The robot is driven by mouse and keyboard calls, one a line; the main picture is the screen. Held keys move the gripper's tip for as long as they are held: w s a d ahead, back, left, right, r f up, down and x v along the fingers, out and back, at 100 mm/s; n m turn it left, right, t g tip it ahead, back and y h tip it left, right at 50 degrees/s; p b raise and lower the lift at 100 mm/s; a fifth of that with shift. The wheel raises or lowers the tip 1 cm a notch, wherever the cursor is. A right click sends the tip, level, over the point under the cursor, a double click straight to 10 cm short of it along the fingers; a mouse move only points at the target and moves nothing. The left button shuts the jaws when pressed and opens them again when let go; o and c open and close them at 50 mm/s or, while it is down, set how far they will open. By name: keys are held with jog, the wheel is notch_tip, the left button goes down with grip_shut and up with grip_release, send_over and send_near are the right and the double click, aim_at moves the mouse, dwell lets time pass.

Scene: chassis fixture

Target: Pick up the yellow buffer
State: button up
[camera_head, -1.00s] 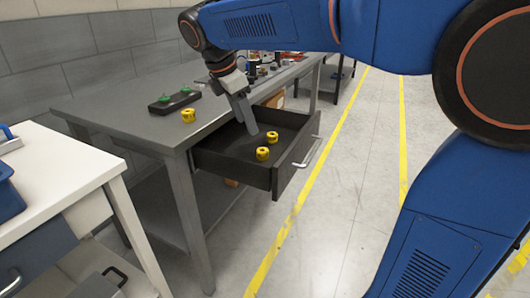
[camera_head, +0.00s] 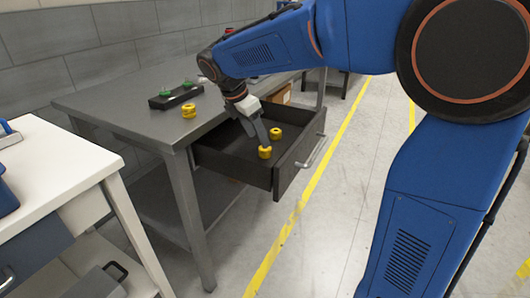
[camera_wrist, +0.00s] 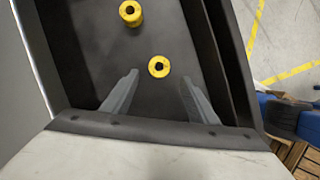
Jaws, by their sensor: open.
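Two yellow buffers lie in the open dark drawer. The nearer one (camera_head: 265,152) is just below my gripper (camera_head: 264,143) in the head view. In the wrist view this buffer (camera_wrist: 159,67) sits ahead of and between the two open fingers of my gripper (camera_wrist: 159,80), with nothing held. The other drawer buffer (camera_head: 276,133) lies farther back; it also shows in the wrist view (camera_wrist: 131,13). A third yellow buffer (camera_head: 189,110) stands on the grey tabletop. Whether the fingers touch the nearer buffer cannot be told.
The drawer (camera_head: 283,176) is pulled out from the grey workbench (camera_head: 110,98), its walls close around my gripper. A black box with green buttons (camera_head: 176,97) sits on the bench. A white table (camera_head: 50,165) stands at left. The floor at right is clear.

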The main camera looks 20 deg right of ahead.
aim_at(265, 152)
jog(key=shift+w+x, duration=0.1)
jog(key=shift+x, duration=1.45)
jog(key=shift+w+x, duration=0.15)
jog(key=shift+x, duration=1.45)
jog(key=shift+d+r, duration=0.1)
jog(key=shift+c, duration=0.3)
jog(key=c, duration=1.1)
